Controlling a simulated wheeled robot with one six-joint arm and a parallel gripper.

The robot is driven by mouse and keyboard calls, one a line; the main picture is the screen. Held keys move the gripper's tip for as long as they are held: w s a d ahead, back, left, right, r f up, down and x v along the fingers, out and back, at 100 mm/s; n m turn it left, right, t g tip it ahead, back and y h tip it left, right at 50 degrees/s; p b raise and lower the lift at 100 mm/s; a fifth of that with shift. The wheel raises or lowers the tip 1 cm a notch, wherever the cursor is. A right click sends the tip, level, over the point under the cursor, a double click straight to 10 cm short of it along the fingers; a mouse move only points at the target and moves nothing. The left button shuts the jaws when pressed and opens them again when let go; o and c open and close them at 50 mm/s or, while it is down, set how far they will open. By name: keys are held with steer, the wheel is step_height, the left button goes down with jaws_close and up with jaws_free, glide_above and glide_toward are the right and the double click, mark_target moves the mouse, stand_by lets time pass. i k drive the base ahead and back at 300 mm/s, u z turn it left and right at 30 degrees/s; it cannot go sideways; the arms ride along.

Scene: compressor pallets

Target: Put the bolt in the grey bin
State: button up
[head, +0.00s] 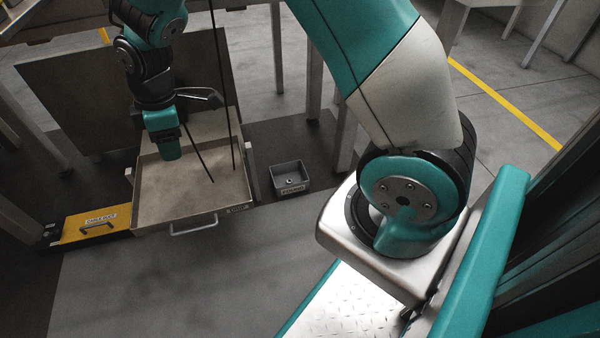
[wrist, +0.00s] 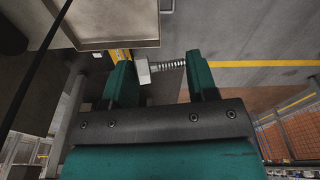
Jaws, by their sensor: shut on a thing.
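My gripper (wrist: 159,64) is shut on the bolt (wrist: 143,71) in the wrist view. The bolt lies crosswise between the two teal fingers, its hex head by the left finger and its threaded shank reaching the right one. In the head view my gripper (head: 163,148) hangs over the left part of a metal tray, and the bolt cannot be made out there. The grey bin (head: 289,187) is a small open box with a label on its front. It stands on the floor right of the tray, apart from my gripper. A small spot shows inside it, too small to identify.
The shallow metal tray (head: 180,222) has a front handle and also shows in the wrist view (wrist: 122,43). A yellow cable duct cover (head: 95,222) lies left of it. Dark thin cables hang over the tray. Table legs stand behind the bin; floor in front is clear.

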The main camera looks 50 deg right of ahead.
mark_target(298, 178)
steer(key=z, duration=1.6)
steer(key=k, duration=0.7)
steer(key=u, duration=0.5)
steer(key=i, duration=0.95)
